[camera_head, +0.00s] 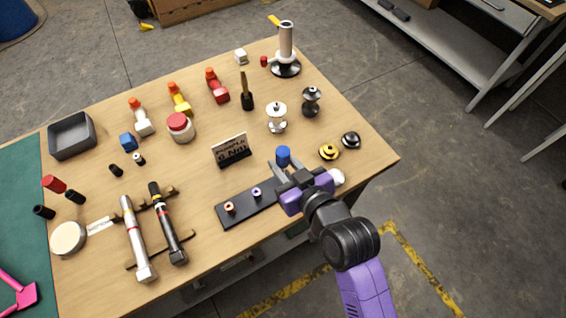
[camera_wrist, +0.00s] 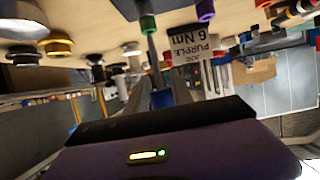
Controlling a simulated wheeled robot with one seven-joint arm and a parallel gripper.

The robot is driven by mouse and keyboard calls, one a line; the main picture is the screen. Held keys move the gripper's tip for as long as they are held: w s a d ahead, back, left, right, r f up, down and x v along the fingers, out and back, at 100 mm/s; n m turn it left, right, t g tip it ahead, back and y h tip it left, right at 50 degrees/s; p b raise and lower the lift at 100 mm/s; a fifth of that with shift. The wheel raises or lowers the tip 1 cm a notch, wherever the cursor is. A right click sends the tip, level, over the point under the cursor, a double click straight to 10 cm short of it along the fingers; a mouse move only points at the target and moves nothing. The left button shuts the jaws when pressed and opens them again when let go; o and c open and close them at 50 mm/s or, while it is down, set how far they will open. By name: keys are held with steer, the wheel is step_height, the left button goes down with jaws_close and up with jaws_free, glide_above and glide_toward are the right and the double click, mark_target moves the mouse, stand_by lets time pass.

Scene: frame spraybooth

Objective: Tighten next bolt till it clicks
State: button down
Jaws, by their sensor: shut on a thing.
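My gripper (camera_head: 286,169) is over the right end of a black plate (camera_head: 232,212), shut on a blue-topped driver (camera_head: 283,155). In the wrist view the driver's blue part (camera_wrist: 162,98) is between the fingers, and a grey shaft runs from it towards a green bolt (camera_wrist: 148,24). I cannot tell whether the shaft touches that bolt. On the plate, an orange-red bolt (camera_head: 230,208) and a purple bolt (camera_head: 256,193) stand upright; my gripper hides the rest. The purple bolt also shows in the wrist view (camera_wrist: 205,10). A sign (camera_head: 232,150) reads "PURPLE 6 Nm".
Two torque wrenches, one silver (camera_head: 137,238) and one black (camera_head: 167,223), lie left of the plate. A yellow knob (camera_head: 329,152), a black knob (camera_head: 351,140) and a white knob (camera_head: 337,177) are right of my gripper. A grey bin (camera_head: 72,137) stands far left.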

mark_target(286, 160)
steer(key=shift+r+p, duration=1.5)
steer(key=shift+r, duration=0.4)
steer(key=shift+s, duration=0.1)
